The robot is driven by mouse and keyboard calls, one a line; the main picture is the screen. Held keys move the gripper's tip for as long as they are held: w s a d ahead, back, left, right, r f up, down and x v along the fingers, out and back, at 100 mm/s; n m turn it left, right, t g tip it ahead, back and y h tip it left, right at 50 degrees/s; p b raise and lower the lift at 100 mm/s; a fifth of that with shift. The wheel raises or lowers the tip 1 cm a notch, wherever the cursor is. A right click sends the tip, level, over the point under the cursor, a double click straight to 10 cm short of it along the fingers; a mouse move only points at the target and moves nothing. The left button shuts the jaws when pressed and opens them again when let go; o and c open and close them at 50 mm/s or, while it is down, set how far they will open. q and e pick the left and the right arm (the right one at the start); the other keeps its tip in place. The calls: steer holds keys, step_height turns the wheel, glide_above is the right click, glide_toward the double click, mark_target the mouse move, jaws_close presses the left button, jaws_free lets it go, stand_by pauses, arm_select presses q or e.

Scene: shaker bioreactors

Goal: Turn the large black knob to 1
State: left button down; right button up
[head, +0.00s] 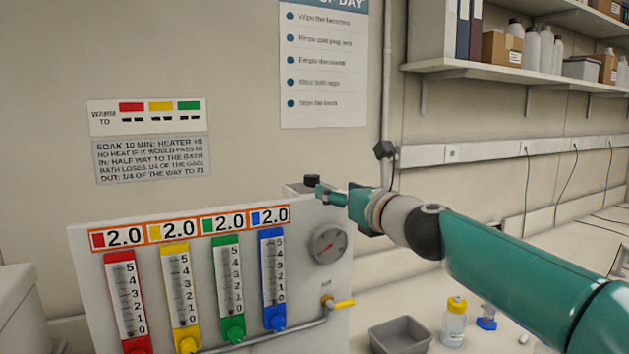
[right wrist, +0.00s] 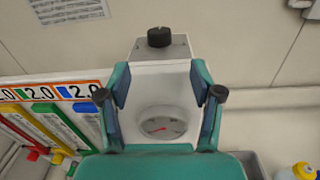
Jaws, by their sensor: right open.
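The large black knob (head: 312,181) sits on top of the white panel box (head: 88,262), at its right end. In the right wrist view the knob (right wrist: 160,37) stands on a grey plate, beyond my fingertips and centred between them. Its setting is too small to read. My right gripper (head: 325,194) is beside the knob in the head view, its fingers pointing left; it is partly hidden by its own wrist. In the right wrist view the gripper (right wrist: 160,95) is open, with nothing between its fingers touching them. My left gripper is not in view.
Red, yellow, green and blue flow tubes (head: 178,298) stand under displays each reading 2.0. A round gauge (head: 328,244) and a yellow-handled valve (head: 342,303) are below my gripper. A grey tray (head: 400,335) and a yellow-capped bottle (head: 454,322) stand on the bench.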

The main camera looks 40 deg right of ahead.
mark_target(317, 181)
steer(key=p+x, duration=0.1)
steer(key=x, duration=0.9)
steer(key=shift+p, duration=0.4)
steer(key=c, duration=1.1)
steer(key=shift+n+y, duration=0.7)
steer(key=shift+y, duration=0.5)
steer(key=shift+c, duration=0.2)
steer(key=o, duration=1.1)
steer(key=shift+o, duration=0.2)
steer(key=shift+s, duration=0.2)
steer(key=s+a, duration=0.1)
steer(key=s, duration=1)
steer(key=shift+s+a, duration=0.25)
steer(key=shift+s, duration=0.05)
